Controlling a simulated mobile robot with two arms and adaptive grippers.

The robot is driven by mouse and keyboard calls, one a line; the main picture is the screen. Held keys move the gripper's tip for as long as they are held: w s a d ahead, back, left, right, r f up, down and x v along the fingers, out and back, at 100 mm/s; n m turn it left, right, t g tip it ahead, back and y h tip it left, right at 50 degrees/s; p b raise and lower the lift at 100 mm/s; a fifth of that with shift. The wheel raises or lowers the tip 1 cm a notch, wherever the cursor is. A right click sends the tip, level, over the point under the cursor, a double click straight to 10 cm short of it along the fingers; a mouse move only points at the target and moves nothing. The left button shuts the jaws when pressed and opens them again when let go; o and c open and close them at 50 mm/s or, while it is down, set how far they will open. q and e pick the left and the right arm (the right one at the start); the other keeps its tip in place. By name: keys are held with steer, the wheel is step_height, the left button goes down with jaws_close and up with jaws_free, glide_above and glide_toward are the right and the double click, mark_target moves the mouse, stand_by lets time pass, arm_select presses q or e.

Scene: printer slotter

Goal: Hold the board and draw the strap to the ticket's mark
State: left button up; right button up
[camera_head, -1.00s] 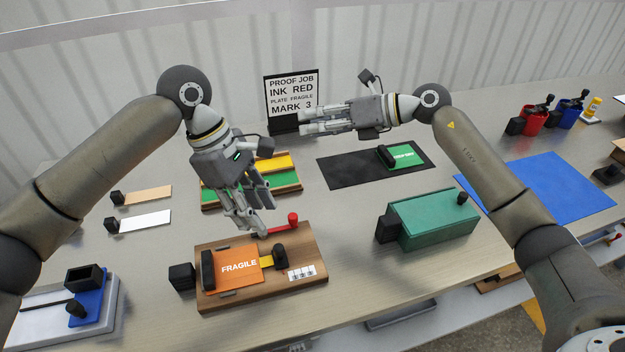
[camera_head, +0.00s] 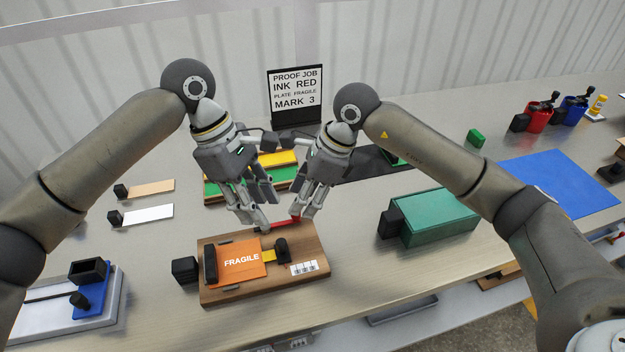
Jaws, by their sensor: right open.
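The wooden board (camera_head: 312,247) lies at the table's front, with an orange FRAGILE plate (camera_head: 237,273) on it. A short yellow strap (camera_head: 268,256) runs from the plate to a black upright knob (camera_head: 282,250). A red lever (camera_head: 286,223) is at the board's back edge. My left gripper (camera_head: 255,222) points down over the back edge; its jaw gap is unclear. My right gripper (camera_head: 301,212) is open, fingers down at the lever's right end; contact is unclear. The ticket (camera_head: 295,90) reads INK RED, PLATE FRAGILE, MARK 3.
A green box (camera_head: 437,217) stands right of the board, and a black block (camera_head: 185,270) touches or nearly touches its left side. A green-and-yellow tray (camera_head: 280,158) is behind my grippers. A blue mat (camera_head: 558,185) lies at right. Bare table separates board and green box.

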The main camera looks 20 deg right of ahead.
steer(key=shift+x, duration=2.55)
jaws_close()
arm_select(q)
steer(key=shift+o, duration=0.5)
steer(key=m+t+y, duration=0.2)
steer(key=m+t, duration=0.5)
steer(key=m, duration=0.7)
glide_toward(281, 241)
steer(key=x, duration=1)
steer(key=shift+f, duration=0.2)
